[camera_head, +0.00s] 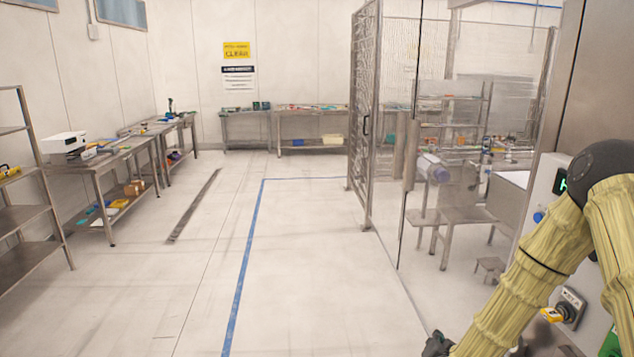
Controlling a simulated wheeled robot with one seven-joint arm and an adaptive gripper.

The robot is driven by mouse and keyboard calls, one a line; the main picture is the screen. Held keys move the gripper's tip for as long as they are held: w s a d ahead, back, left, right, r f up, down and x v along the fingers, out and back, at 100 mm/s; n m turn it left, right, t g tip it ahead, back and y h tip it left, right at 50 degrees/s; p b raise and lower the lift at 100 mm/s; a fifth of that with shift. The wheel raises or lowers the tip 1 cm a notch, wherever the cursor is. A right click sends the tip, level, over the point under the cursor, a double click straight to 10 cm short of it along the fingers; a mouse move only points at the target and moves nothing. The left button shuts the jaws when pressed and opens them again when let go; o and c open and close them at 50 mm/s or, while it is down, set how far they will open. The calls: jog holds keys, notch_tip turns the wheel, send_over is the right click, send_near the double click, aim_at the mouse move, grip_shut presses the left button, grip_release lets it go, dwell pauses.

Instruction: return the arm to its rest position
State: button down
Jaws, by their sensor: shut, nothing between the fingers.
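My arm (535,265) is at the right of the head view, in a pale yellow ribbed sleeve with a dark elbow joint at the top. The arm is bent at that elbow, and the forearm slopes down and left to the bottom edge. A small dark part (437,345) shows at the forearm's low end, cut off by the frame; I cannot tell what part it is. The gripper's fingers are not visible, and no held object shows.
A steel cabinet with a control panel (545,190) and a yellow-black switch (568,308) stands close behind the arm. A glass-and-mesh enclosure (362,120) is left of it. Benches (100,160) and a shelf rack (25,215) line the left. The middle floor (300,260) is clear.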

jog(key=s+a+f+n+g+y, duration=0.1)
jog(key=s+a+f+n+g, duration=0.2)
jog(key=s+f, duration=0.55)
jog(key=s+a+f+n+g+y, duration=0.2)
jog(key=s+a+f+g, duration=0.15)
jog(key=s+f, duration=0.55)
jog(key=s+a+f+n+g+b, duration=0.1)
jog(key=s+f+g, duration=0.1)
jog(key=s, duration=1.1)
jog(key=s+a+f+n+g, duration=0.1)
jog(key=s+f+n+g, duration=0.1)
jog(key=s, duration=1.1)
jog(key=shift+a+f+n+g+b, duration=0.35)
jog(key=shift+f+g, duration=0.5)
jog(key=shift+g, duration=0.3)
